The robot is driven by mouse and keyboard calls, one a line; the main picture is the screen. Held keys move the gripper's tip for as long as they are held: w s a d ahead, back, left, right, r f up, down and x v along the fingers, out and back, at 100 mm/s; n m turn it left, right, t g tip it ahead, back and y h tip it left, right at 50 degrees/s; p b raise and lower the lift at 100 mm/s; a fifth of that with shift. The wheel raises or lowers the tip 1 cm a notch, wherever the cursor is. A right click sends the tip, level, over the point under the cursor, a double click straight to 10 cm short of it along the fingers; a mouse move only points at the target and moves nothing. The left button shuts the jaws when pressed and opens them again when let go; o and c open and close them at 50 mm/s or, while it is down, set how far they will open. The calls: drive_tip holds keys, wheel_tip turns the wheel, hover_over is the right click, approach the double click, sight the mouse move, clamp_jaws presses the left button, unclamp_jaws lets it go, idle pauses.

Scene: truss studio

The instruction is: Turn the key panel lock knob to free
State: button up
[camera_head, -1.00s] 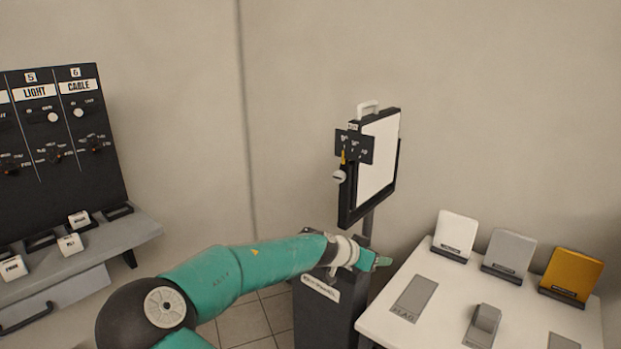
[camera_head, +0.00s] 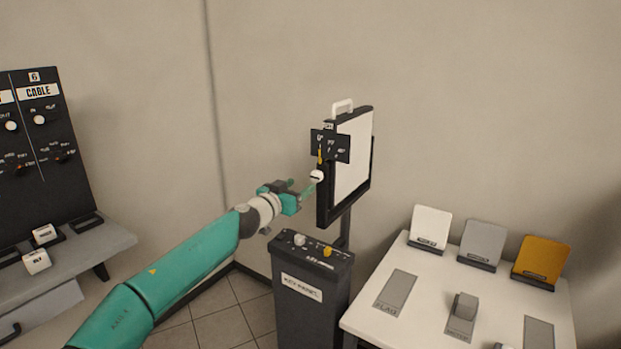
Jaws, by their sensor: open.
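The key panel is a white-faced panel (camera_head: 353,158) in a black frame on a post, above a black cabinet labelled KEY PANEL (camera_head: 302,290). On its left side a round white knob with a dark slot (camera_head: 317,176) sits below a black marked plate (camera_head: 330,145) with a yellow pointer (camera_head: 320,154). My gripper (camera_head: 301,189) is open, its green fingers pointing at this white knob from the lower left. The fingertips are close to it; contact cannot be told. I cannot read which mark means free.
The cabinet top carries a white knob (camera_head: 299,240) and a yellow knob (camera_head: 327,252), below my gripper. A white table (camera_head: 385,325) with white, grey and orange plates stands right. A black switchboard (camera_head: 40,150) and grey bench (camera_head: 95,244) stand left.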

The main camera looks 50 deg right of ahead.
sight(315, 176)
drive_tip(key=d, duration=0.5)
drive_tip(key=w+d, duration=0.1)
drive_tip(key=d, duration=0.2)
drive_tip(key=shift+d, duration=0.3)
drive_tip(key=shift+s, duration=0.1)
drive_tip(key=c, duration=0.9)
